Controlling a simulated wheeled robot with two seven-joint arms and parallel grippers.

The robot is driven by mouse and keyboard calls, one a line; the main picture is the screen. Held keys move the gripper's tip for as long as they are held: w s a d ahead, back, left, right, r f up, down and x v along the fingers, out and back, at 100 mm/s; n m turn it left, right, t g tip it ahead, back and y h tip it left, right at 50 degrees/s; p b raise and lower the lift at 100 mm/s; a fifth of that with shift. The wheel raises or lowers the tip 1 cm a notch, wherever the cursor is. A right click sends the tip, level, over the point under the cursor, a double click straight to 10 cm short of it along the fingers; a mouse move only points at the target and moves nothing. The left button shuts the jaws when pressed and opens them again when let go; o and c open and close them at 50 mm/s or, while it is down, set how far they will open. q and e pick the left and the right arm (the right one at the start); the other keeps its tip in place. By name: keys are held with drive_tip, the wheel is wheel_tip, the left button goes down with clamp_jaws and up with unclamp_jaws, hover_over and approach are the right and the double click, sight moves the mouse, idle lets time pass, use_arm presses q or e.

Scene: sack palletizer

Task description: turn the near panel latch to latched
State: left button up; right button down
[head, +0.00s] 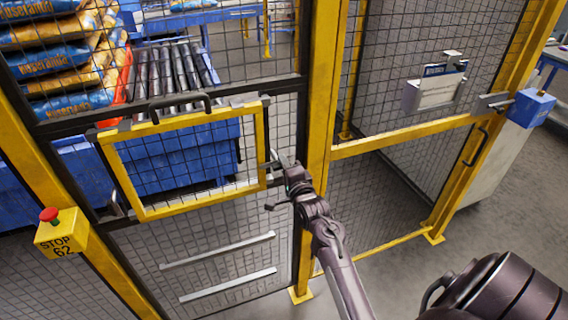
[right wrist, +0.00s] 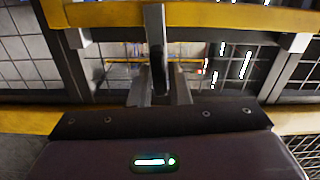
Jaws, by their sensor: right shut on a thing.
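The near panel (head: 203,113) is a yellow-framed mesh panel set in the dark fence frame. Its latch (head: 269,164) sits at the panel's right edge and is small and partly covered by my gripper in the head view. My right gripper (head: 284,163) reaches it from the lower right. In the right wrist view, the grey and black latch handle (right wrist: 156,40) stands upright in the picture, its upper end over the yellow bar. My right gripper (right wrist: 158,92) is shut on this handle, one finger on each side. My left gripper is not in view.
A yellow post (head: 320,100) stands just right of the latch. A dark pull handle (head: 180,104) is above the panel. A yellow stop box (head: 61,232) with a red button is at left. Rollers (head: 170,72) and stacked sacks (head: 65,60) lie behind the mesh. Grey floor is open at right.

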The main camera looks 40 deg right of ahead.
drive_tip(key=shift+m, duration=0.7)
drive_tip(key=c, duration=1.5)
unclamp_jaws()
drive_tip(key=shift+f, duration=0.1)
drive_tip(key=shift+o, duration=0.2)
drive_tip(key=b+v, duration=0.2)
drive_tip(key=v, duration=0.5)
drive_tip(key=shift+s, duration=0.4)
drive_tip(key=shift+a, duration=0.15)
